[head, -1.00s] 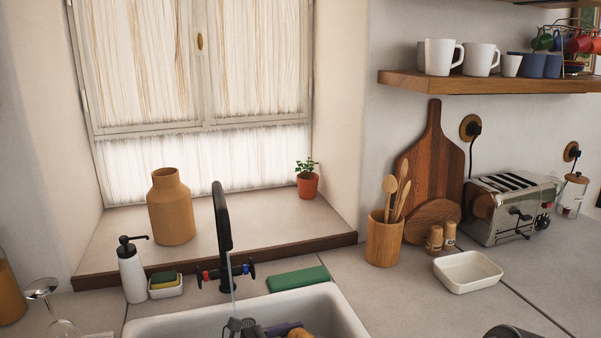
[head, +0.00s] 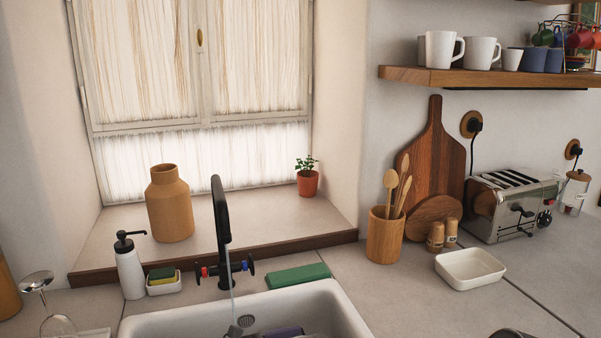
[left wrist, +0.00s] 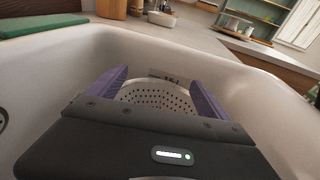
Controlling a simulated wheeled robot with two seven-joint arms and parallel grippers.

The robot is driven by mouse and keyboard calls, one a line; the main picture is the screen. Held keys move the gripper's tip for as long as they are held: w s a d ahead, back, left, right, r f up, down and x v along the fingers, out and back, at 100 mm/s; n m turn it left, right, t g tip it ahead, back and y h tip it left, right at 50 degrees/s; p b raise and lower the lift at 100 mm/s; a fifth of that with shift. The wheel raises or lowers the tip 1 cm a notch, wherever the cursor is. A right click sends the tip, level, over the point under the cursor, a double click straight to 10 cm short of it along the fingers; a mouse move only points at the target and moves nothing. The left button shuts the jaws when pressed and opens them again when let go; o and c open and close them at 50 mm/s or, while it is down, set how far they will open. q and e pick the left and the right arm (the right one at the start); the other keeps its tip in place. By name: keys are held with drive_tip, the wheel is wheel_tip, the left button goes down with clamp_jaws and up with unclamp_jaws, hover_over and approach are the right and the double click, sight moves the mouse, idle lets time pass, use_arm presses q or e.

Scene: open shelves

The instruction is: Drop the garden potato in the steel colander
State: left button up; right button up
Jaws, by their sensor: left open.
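The steel colander (left wrist: 155,95) sits in the white sink (left wrist: 60,65), partly hidden behind my left gripper's body in the left wrist view. Its perforated inner wall shows between the purple fingers. My left gripper (left wrist: 160,78) is open, with its fingers spread over the colander and nothing seen between them. In the head view, only a purple part of it shows at the bottom edge, inside the sink (head: 180,322). I do not see the potato in either view now; the colander's bottom is hidden. My right gripper is not in view.
The black faucet (head: 221,235) stands behind the sink and runs water. A green sponge cloth (head: 297,276), a soap bottle (head: 130,268) and a sponge dish (head: 164,283) line the back edge. A white dish (head: 470,268) and a utensil pot (head: 385,236) stand right, with clear counter in front.

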use_arm(q)
drive_tip(key=b+v, duration=0.1)
drive_tip(key=v, duration=0.6)
drive_tip(key=shift+a, duration=0.15)
drive_tip(key=shift+s+a, duration=0.15)
drive_tip(key=shift+a, duration=0.1)
drive_tip(key=shift+r, duration=0.15)
idle(0.3)
